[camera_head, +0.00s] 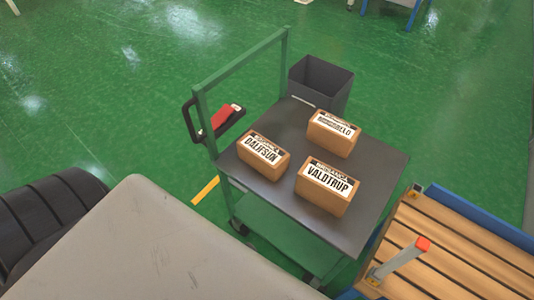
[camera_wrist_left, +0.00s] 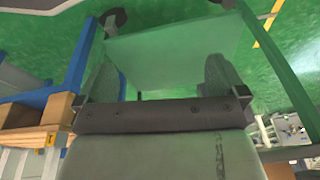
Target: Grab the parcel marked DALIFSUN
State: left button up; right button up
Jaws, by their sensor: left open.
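The parcel marked DALIFSUN (camera_head: 263,157) is a small brown box with a white label and black lettering. It sits on the dark top of a green cart (camera_head: 365,207), at the left side near the handle end. The head view shows no gripper. My left gripper (camera_wrist_left: 163,78) shows in the left wrist view with its two fingers spread and nothing between them. Beyond the fingers is a green panel, which looks like the cart's lower shelf. The parcel is not visible in that view. My right gripper is in neither view.
On the cart top, a box marked VALDTRUP (camera_head: 325,187) stands right of the parcel, and a third box (camera_head: 334,134) stands behind. A grey bin (camera_head: 322,83) is behind the cart. A slatted wooden platform (camera_head: 455,245) is at lower right. Green floor is open at upper left.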

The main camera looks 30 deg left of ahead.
pick_arm(q)
jog(key=w+a+r+m+t+y+b, duration=0.1)
jog(key=w+r+m+t, duration=0.25)
jog(key=w+r, duration=0.5)
jog(key=w+r+m+t+b, duration=0.15)
jog(key=w+r+t, duration=0.35)
jog(key=r, duration=0.6)
jog(key=w+a+r+m+t+y+b, duration=0.1)
jog(key=w+r+m+t, duration=0.4)
jog(key=r, duration=0.4)
jog(key=w+d+r+m+t+h, duration=0.4)
jog(key=w+r+m+h, duration=0.1)
jog(key=r+m, duration=0.25)
jog(key=d+r+m+g+h, duration=0.25)
jog(key=d+m+h, duration=0.25)
jog(key=m+h, duration=0.6)
jog(key=m+g+y, duration=1.4)
jog(key=m+g, duration=0.4)
jog(key=m, duration=0.7)
send_near(263, 148)
jog(key=shift+s+a, duration=0.3)
jog(key=shift+s, duration=0.15)
notch_tip(263, 148, down, 5)
jog(key=shift+r, duration=0.15)
jog(key=f, duration=0.4)
jog(key=shift+w+d+f, duration=0.2)
jog(key=shift+d+f, duration=0.1)
jog(key=shift+f, duration=0.65)
jog(key=shift+r, duration=0.1)
jog(key=c, duration=1.1)
